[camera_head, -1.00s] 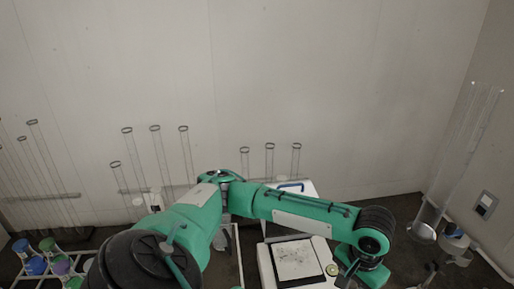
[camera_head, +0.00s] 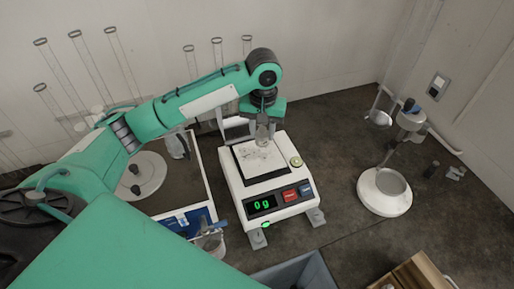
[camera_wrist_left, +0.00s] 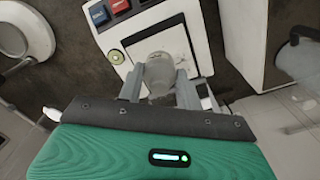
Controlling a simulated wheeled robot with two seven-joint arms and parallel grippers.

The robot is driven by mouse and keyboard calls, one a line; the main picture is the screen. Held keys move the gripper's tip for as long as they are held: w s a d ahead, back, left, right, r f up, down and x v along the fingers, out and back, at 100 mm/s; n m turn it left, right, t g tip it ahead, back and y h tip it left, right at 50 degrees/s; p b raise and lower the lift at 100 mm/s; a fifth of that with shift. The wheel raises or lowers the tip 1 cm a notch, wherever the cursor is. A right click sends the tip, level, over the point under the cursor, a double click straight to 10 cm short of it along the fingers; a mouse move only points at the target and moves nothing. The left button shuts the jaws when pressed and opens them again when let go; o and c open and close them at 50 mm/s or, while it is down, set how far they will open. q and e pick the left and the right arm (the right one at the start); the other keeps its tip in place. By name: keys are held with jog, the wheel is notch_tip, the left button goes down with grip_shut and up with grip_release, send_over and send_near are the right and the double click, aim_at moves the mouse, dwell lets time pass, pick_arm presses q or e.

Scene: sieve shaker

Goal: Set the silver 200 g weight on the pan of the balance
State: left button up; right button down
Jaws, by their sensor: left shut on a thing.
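The white balance (camera_head: 268,186) stands on the dark bench, and its display reads 0 g. Its square pan (camera_head: 258,160) has a dark frame and a speckled pale surface. My left gripper (camera_head: 263,128) reaches in from above at the back of the balance. In the left wrist view my left gripper (camera_wrist_left: 160,88) is shut on the silver weight (camera_wrist_left: 158,70), a rounded metal piece between the two fingers. The weight (camera_head: 262,136) hangs over the pan's back edge; a gap to the pan is hard to judge. My right gripper is not in view.
A white tray (camera_head: 211,189) with glassware stands left of the balance. A white round-based stand (camera_head: 384,196) is at the right. A grey-blue bin (camera_head: 297,273) and a wooden box (camera_head: 415,275) are at the front. Bare bench lies between balance and stand.

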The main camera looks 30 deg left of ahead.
pick_arm(q)
jog(key=w+a+r+n+p, duration=0.2)
jog(key=w+a+r+p, duration=0.1)
jog(key=w+r, duration=0.15)
jog(key=f+p, duration=0.1)
jog(key=f, duration=0.3)
jog(key=f+p, duration=0.1)
jog(key=f, duration=0.4)
jog(key=f+p, duration=0.1)
jog(key=f, duration=0.4)
jog(key=shift+s+a+f, duration=0.2)
jog(key=shift+a+f, duration=0.05)
jog(key=p, duration=0.2)
send_over(257, 160)
notch_tip(257, 160, down, 4)
jog(key=shift+d+f, duration=0.1)
jog(key=shift+f, duration=0.15)
jog(key=shift+f, duration=0.15)
jog(key=o, duration=1.1)
